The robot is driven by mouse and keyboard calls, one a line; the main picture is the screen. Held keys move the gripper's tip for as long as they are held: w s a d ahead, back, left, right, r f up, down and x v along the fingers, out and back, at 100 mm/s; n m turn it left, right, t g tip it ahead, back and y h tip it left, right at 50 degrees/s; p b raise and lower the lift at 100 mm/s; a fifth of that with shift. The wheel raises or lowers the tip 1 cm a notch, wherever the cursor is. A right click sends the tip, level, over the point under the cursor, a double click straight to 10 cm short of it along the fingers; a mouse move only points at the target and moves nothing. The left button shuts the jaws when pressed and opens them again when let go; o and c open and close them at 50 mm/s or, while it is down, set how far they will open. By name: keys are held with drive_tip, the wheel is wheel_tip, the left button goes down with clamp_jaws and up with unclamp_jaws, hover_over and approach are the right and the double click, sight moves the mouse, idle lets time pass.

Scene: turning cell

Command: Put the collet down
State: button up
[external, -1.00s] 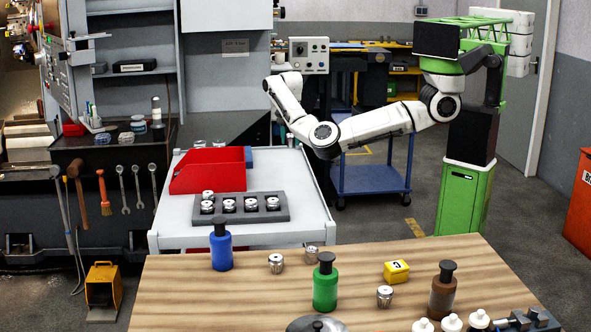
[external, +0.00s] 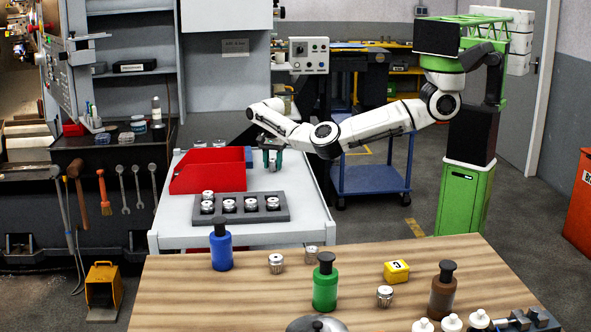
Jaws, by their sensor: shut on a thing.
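My gripper (external: 273,165) points down over the white cart top (external: 305,200), just right of the red bin. It is shut on a small metal collet (external: 272,166), which shows between the dark green fingers. The collet is low, near the cart top; I cannot tell whether it touches the surface. Several other collets stand in a dark grey rack (external: 283,213) on the cart. More loose collets (external: 276,263) stand on the wooden table.
The red bin (external: 208,172) stands left of my gripper, with a blue block (external: 248,157) by its back corner. The cart's right side is clear. The wooden table (external: 180,290) in front holds blue (external: 221,248), green (external: 325,285) and brown (external: 442,290) bottles and a yellow block (external: 396,271).

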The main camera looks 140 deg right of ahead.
sight(273, 159)
drive_tip(key=o, duration=1.1)
drive_tip(key=shift+f, duration=0.1)
drive_tip(key=shift+o, duration=0.2)
wheel_tip(273, 159, up, 12)
drive_tip(key=shift+b, duration=0.4)
drive_tip(key=shift+o, duration=0.4)
